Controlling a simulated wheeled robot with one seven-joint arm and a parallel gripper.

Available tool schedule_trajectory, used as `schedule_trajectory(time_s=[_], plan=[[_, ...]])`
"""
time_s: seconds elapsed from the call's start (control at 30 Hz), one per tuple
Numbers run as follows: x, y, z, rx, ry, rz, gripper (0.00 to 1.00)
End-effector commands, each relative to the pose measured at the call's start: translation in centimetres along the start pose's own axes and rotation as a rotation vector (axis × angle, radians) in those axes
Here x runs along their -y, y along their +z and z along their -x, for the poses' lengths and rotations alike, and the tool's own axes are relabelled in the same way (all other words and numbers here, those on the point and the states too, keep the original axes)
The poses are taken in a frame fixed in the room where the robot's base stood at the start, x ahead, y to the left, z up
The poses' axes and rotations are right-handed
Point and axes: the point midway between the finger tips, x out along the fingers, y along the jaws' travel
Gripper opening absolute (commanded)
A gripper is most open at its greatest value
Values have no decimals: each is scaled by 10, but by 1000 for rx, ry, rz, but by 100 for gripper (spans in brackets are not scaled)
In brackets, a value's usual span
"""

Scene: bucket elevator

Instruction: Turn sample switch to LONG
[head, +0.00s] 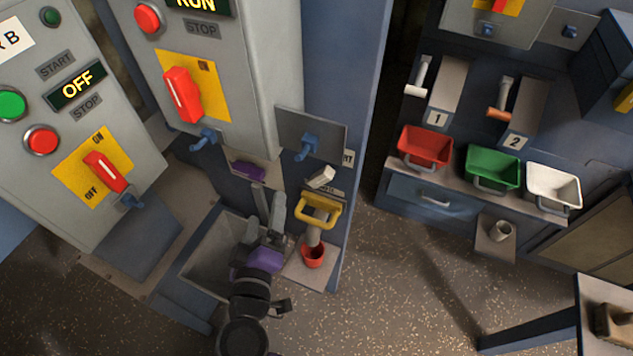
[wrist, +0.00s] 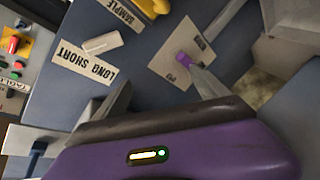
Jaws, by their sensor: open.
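The sample switch is a white lever (wrist: 102,43) beside a plate lettered LONG and SHORT (wrist: 84,65) in the wrist view. I cannot tell for certain which word it points to. In the head view, the white lever (head: 322,178) shows on the blue post above the yellow handle. My gripper (head: 267,198) is open and empty, left of the lever in the head view and apart from it. In the wrist view my gripper (wrist: 157,78) has its two fingers spread, with the lever beyond the left finger.
A purple knob (wrist: 183,58) on a pale plate appears close to the right fingertip in the wrist view; contact is unclear. A yellow handle (head: 318,208) and a red cup (head: 313,254) are below the switch. A blue lever (head: 307,149) is above it. An open grey bin lies under my arm.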

Motion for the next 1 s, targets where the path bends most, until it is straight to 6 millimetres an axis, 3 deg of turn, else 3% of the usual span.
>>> schedule_trajectory(time_s=[0.07, 0.2, 0.43, 1.0], plan=[[-16, 0, -5, 59, 107, 26, 84], [-40, 31, 1, 162, 259, 59, 84], [-59, 48, 6, 222, 343, 25, 84], [-82, 62, -59, 220, 338, 22, 84]])
